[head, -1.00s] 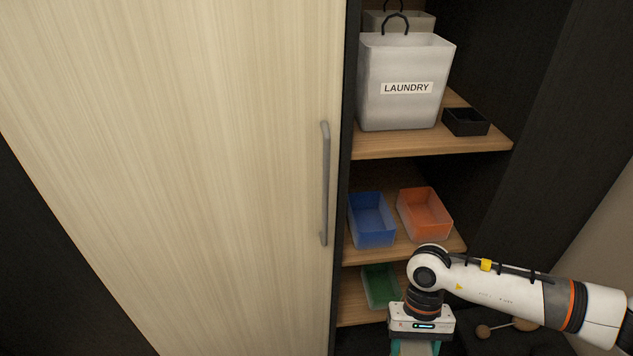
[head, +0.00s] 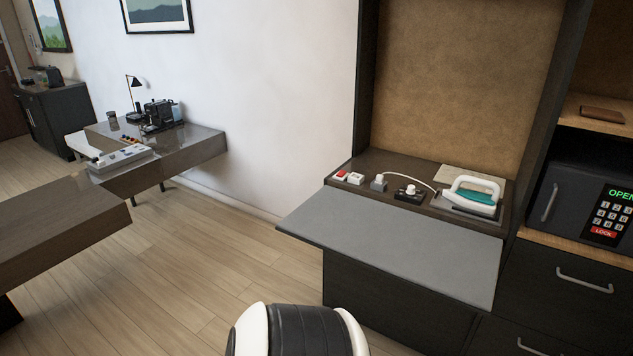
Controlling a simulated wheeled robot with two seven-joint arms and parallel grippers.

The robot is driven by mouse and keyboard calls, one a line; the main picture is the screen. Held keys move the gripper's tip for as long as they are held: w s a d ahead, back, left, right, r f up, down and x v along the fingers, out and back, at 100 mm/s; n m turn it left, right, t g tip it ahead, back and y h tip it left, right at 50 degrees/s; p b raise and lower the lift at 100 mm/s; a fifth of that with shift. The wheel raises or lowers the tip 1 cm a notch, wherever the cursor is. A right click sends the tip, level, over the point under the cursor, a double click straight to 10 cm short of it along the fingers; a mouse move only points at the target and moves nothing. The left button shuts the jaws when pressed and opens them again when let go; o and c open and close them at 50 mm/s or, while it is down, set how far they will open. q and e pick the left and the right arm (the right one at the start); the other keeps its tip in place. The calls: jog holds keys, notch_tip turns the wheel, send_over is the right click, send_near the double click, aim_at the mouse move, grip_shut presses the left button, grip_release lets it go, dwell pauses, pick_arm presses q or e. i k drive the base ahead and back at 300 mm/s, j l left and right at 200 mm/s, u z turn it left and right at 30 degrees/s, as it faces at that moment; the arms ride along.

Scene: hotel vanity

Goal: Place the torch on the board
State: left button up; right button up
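A flat grey board (head: 395,243) juts out from a dark wooden niche at the right of the head view. Its top is bare. I cannot make out a torch in this view. Neither of my grippers shows. Only a rounded white and black part of my own body shows at the bottom edge, in front of the board.
Behind the board, a shelf holds a white and teal iron (head: 472,196), a black socket block (head: 409,195) and small switches (head: 348,178). A safe (head: 590,205) stands at right. A desk (head: 195,147) and a dark table (head: 62,225) are left, with open floor (head: 200,265) between.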

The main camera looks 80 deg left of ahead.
aim_at(389, 232)
jog(key=k+j+u, duration=0.1)
jog(key=j+u, duration=0.15)
jog(key=u, duration=0.2)
jog(key=j+u, duration=0.25)
jog(key=u, duration=0.2)
jog(key=j+u, duration=0.3)
jog(key=u, duration=0.15)
jog(key=j+u, duration=0.25)
jog(key=u, duration=0.25)
